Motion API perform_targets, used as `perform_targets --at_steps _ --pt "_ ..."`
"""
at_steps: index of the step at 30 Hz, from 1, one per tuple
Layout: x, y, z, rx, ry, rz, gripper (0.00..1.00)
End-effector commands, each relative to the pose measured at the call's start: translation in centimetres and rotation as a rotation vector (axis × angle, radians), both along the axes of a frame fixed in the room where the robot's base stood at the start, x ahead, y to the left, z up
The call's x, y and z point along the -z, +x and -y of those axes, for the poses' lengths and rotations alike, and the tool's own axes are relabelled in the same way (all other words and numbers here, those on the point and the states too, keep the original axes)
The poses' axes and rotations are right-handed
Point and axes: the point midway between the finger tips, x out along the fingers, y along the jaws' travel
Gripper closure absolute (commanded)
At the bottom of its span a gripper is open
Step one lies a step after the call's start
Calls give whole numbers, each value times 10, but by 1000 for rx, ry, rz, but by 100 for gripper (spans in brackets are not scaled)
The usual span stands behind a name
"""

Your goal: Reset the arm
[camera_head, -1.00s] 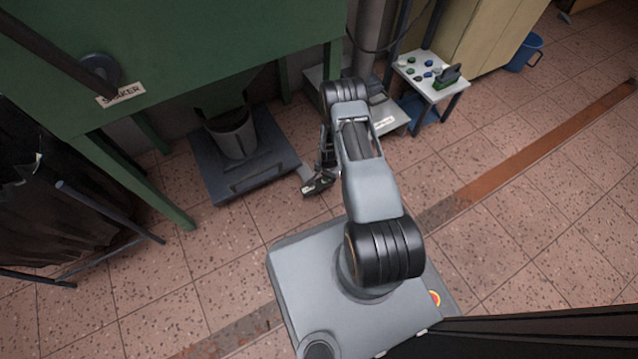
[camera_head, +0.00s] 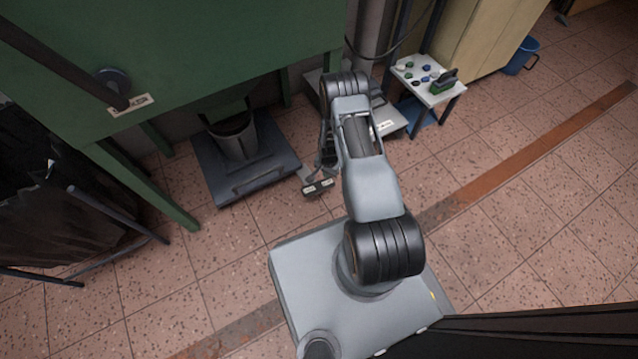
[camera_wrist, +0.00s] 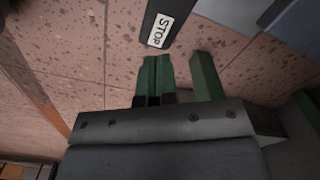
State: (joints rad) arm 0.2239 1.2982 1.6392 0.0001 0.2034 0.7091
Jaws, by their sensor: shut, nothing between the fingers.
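My arm rises from my grey base in the head view and bends down toward the floor near the green machine. My gripper (camera_wrist: 157,62) shows in the wrist view as two green-tipped fingers side by side, pressed together and empty. It points down toward the tiled floor. A dark block with a white STOP label (camera_wrist: 161,30) lies just beyond the fingertips in the picture; I cannot tell the gap. In the head view my gripper is mostly hidden behind my arm's lower part.
The green machine (camera_head: 200,50) stands at the upper left, with a dark floor platform (camera_head: 262,170) beneath it. A small white table (camera_head: 408,72) with colored pieces stands at the upper right, near a blue bucket (camera_head: 522,56). The floor at right is clear.

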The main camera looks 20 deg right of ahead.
Motion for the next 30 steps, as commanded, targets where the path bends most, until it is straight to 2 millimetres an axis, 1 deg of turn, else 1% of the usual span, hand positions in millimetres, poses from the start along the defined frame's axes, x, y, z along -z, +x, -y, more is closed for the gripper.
perform_targets --at_steps 1,6,24,26,28,29,30 --pt "-8 0 0 0 0 0 100" --pt "-18 -1 0 0 0 -1 100" --pt "-19 0 0 -1 0 0 100" --pt "-27 2 0 -5 -1 3 100" --pt "-46 8 -1 -19 -2 10 100" --pt "-59 11 -1 -28 -4 15 100" --pt "-79 15 -2 -45 -5 21 100"
